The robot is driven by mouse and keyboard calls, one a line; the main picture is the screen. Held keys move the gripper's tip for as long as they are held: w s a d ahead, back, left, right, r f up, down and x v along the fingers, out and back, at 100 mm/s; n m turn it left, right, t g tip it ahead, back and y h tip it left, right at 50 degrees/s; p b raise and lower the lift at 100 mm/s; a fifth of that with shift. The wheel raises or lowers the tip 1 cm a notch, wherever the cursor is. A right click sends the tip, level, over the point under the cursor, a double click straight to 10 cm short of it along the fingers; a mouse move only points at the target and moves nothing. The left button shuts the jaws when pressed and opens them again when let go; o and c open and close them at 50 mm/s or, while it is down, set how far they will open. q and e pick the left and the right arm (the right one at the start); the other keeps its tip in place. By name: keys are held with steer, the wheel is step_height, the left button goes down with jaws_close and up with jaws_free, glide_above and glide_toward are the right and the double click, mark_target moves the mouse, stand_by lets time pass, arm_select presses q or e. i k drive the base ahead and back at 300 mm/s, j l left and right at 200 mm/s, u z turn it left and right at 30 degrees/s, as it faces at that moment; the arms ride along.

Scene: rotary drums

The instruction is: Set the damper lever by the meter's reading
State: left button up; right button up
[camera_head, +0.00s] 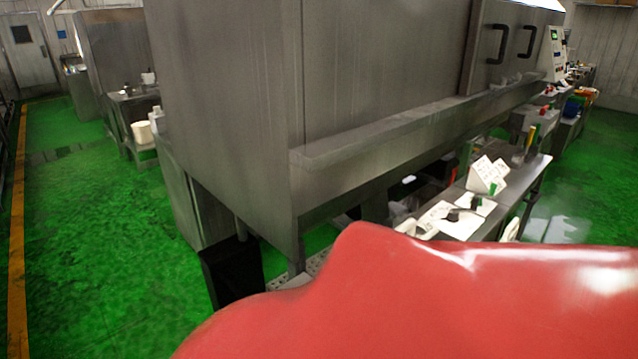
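A pale panel with a small dark display (555,42) is on the machine's far right end. I cannot tell whether it is the meter, and no reading is legible. On the steel side table (535,172) lies a white plate (440,219) with small dark parts on it. A white wedge-shaped piece (485,176) with green marks stands behind it. I cannot tell whether either carries the damper lever. Neither of my grippers is in view. A large smooth red surface fills the lower right and hides what is behind it.
A big steel machine (235,110) with a long ledge (400,140) and two dark handles (510,42) fills the middle. A black bin (232,272) stands at its near corner. Open green floor (90,240) lies left, beside a yellow line (17,200).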

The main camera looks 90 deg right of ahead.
mark_target(453, 215)
steer(key=k+z, duration=0.1)
steer(key=z, duration=0.3)
steer(key=k+j+z, duration=0.1)
steer(key=z, duration=0.35)
steer(key=k+z, duration=0.1)
steer(key=z, duration=0.3)
steer(key=k+z, duration=0.1)
steer(key=z, duration=0.35)
steer(key=l+z, duration=0.1)
steer(key=z, duration=1.65)
steer(key=l+u, duration=0.1)
steer(key=u, duration=0.4)
steer(key=i+l+u, duration=0.4)
steer(key=l, duration=0.2)
steer(key=i+l+u, duration=0.2)
steer(key=l, duration=0.15)
steer(key=i+l+u, duration=0.2)
steer(key=l, duration=0.15)
steer(key=i+l, duration=0.1)
steer(key=l, duration=0.3)
steer(key=i+l, duration=0.1)
steer(key=l, duration=0.3)
steer(key=i+l, duration=0.1)
steer(key=l, duration=0.3)
steer(key=u, duration=0.05)
